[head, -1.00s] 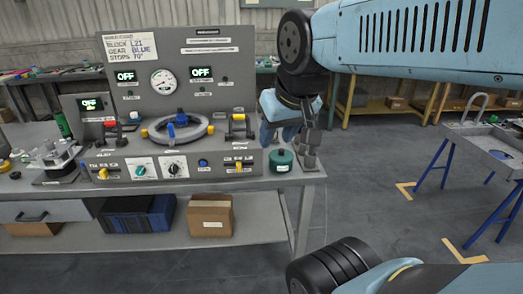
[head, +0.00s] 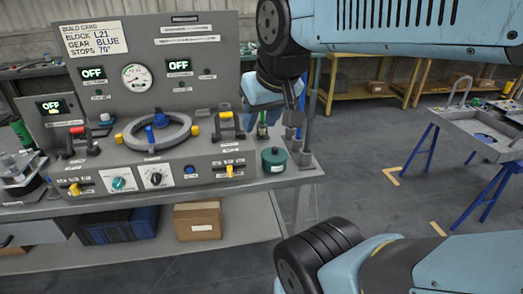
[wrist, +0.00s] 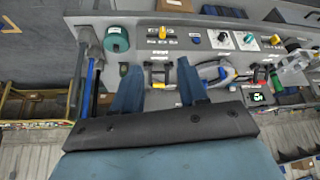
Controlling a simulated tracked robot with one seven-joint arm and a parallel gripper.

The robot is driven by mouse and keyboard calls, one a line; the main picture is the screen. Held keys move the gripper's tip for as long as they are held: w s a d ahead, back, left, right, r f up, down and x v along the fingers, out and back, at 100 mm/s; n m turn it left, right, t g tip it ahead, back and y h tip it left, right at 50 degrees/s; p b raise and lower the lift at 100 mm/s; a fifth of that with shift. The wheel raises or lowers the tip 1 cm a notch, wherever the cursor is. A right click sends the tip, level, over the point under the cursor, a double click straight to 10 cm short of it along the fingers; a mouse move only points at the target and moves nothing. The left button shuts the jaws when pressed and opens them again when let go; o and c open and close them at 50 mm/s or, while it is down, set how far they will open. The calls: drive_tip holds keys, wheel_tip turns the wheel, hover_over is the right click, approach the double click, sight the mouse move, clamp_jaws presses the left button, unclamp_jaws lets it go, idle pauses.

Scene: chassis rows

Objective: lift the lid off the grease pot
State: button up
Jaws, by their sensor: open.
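The grease pot (head: 273,162) is a small green cylinder with its lid (head: 273,152) on, at the bench's front right corner. In the wrist view the green pot (wrist: 117,40) is at the upper left, left of the fingers. My gripper (head: 265,115) is in the air above and behind the pot in the head view, apart from it. In the wrist view my gripper (wrist: 158,66) has two blue fingers spread apart with nothing between them.
The control panel (head: 150,80) with dials, switches and a grey ring (head: 158,132) stands left of the pot. Upright tools (head: 298,140) stand close to its right. A grey tray on blue legs (head: 470,130) is at the right. Open floor lies between.

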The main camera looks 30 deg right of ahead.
drive_tip(key=shift+o, duration=1.3)
drive_tip(key=shift+w+d, duration=0.2)
drive_tip(key=shift+w, duration=0.05)
drive_tip(key=n+g+h, duration=0.4)
drive_tip(key=n, duration=1.8)
hover_over(275, 148)
drive_tip(key=a, duration=0.3)
drive_tip(key=f, duration=1.5)
drive_tip(key=s+f, duration=0.1)
drive_tip(key=f, duration=0.7)
drive_tip(key=shift+d+x, duration=0.2)
drive_tip(key=shift+x, duration=1.1)
drive_tip(key=shift+d+x, duration=0.15)
drive_tip(key=shift+x, duration=1.15)
drive_tip(key=shift+w+r, duration=0.15)
